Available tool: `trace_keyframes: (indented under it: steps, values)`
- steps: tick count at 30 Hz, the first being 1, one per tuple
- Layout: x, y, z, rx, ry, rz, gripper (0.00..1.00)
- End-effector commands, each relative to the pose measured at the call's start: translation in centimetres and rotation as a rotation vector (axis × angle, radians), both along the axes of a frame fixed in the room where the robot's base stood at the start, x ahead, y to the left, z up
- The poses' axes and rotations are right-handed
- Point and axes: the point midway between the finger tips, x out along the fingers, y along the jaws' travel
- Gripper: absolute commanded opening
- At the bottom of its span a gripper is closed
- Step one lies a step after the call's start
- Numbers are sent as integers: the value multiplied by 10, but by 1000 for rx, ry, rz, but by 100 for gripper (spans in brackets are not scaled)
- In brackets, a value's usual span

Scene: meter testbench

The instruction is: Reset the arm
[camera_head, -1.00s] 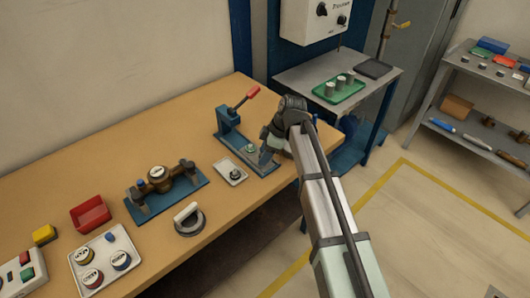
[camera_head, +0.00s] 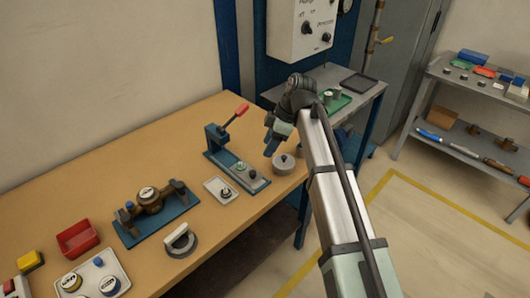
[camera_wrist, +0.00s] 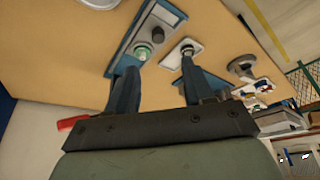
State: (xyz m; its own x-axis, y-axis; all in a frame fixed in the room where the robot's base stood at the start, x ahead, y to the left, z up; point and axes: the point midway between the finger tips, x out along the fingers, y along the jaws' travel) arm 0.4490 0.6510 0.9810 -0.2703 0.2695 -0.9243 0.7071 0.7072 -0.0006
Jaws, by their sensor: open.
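My gripper (camera_head: 270,135) is raised above the right end of the wooden workbench, near the blue lever press. In the wrist view its two blue fingers (camera_wrist: 155,75) are apart with nothing held between them. The blue press (camera_head: 226,152) with its red-tipped lever stands to the left of my gripper. Its base (camera_wrist: 145,35) also shows in the wrist view, with a round greenish part and a dark knob on it. A small light tray (camera_head: 221,190) lies beside the press. A grey round piece (camera_head: 284,164) sits on the bench below my gripper.
The bench (camera_head: 110,165) also bears a brown meter body on a blue fixture (camera_head: 155,208), a grey ring with a white handle (camera_head: 181,241), a red bin (camera_head: 77,238) and a tray of meters (camera_head: 98,275). A side table (camera_head: 352,85) with a green tray stands behind my arm.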

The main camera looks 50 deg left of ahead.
Motion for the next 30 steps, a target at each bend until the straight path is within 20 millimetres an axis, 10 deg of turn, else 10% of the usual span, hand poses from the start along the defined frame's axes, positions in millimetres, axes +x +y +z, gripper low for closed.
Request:
trace_keyframes:
  steps: [23,30]
  values:
    - [3,-4,10,-1,1,-1,52]
    - [23,-28,-28,-46,20,-95,52]
